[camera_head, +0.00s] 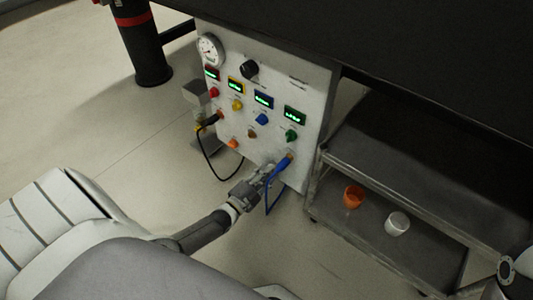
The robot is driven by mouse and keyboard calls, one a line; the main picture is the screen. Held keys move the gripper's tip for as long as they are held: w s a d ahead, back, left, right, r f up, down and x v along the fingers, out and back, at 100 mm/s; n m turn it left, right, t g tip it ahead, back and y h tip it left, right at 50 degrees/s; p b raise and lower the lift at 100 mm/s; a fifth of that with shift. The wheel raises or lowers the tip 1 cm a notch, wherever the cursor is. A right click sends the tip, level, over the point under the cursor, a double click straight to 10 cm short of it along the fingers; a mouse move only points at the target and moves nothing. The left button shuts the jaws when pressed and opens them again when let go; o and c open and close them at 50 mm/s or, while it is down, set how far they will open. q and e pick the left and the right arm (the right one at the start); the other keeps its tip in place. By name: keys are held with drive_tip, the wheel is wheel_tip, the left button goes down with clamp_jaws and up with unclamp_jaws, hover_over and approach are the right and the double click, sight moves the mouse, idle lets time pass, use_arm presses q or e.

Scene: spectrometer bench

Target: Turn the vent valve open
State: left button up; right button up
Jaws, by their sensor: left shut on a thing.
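A pale instrument panel (318,95) hangs under the dark bench top. It carries a black knob (249,69), a round gauge (209,50) and several coloured knobs below small green-lit displays. No readable label tells which part is the vent valve. My left gripper (270,173) is at the panel's lower right, well below the black knob. It is shut on a blue cable plug (281,164) at the lower right socket; the fingers partly hide the plug. Whether the plug is fully seated I cannot tell. My right gripper is out of view.
A black cable (207,165) loops below the panel's left side. A grey cart (330,206) stands to the right, with an orange cup (353,196) and a white cup (397,223) on its lower shelf. A black post (147,50) with a red band stands at the back left.

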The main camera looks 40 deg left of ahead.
use_arm(q)
drive_tip(key=shift+f+m, duration=0.1)
drive_tip(key=shift+m, duration=1)
drive_tip(key=o, duration=1)
drive_tip(key=s, duration=0.8)
drive_tip(key=s+a, duration=0.1)
drive_tip(key=s, duration=0.3)
